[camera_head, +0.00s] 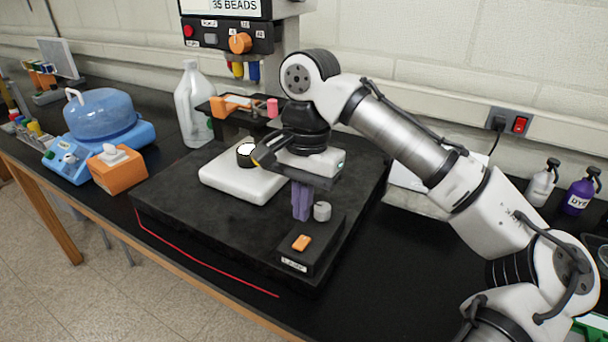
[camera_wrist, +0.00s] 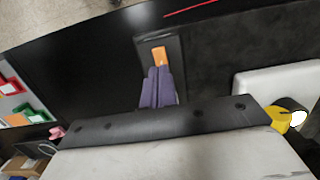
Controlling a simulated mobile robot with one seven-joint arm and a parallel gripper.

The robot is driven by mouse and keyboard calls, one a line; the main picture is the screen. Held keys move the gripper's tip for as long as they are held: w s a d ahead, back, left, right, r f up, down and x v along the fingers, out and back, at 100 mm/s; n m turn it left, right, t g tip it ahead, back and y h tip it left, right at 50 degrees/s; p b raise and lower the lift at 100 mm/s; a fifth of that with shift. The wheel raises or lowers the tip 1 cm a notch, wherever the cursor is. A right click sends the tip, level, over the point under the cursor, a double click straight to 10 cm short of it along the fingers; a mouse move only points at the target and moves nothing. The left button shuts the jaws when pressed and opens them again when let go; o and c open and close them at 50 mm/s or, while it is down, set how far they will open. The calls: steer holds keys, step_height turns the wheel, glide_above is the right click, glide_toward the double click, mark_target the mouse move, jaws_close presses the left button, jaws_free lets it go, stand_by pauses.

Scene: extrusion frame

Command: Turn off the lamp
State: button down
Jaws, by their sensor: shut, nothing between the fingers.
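A small black switch box (camera_head: 314,254) with a white label, too small to read surely, sits at the front of the dark platform. It has an orange rocker switch (camera_head: 302,243) and a grey knob (camera_head: 322,211) stands by its back end. The switch also shows in the wrist view (camera_wrist: 159,57). My gripper (camera_head: 302,216), with purple fingers, is shut and empty, just behind and above the switch; in the wrist view its fingertips (camera_wrist: 158,70) lie close to the switch, contact unclear. A round black-rimmed lamp head (camera_head: 246,153) shows a bright white face, apparently lit.
A white block (camera_head: 240,180) lies on the dark platform (camera_head: 190,222). Behind stands a machine panel with an orange knob (camera_head: 240,43). A wall outlet has a red switch (camera_head: 519,125). An orange box (camera_head: 117,173) and blue-lidded device are at left. The platform's front left is clear.

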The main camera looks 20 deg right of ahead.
mark_target(299, 244)
steer(key=f, duration=0.3)
steer(key=f+p, duration=0.1)
steer(key=f, duration=0.1)
steer(key=shift+s+a+f, duration=0.25)
steer(key=shift+f, duration=0.05)
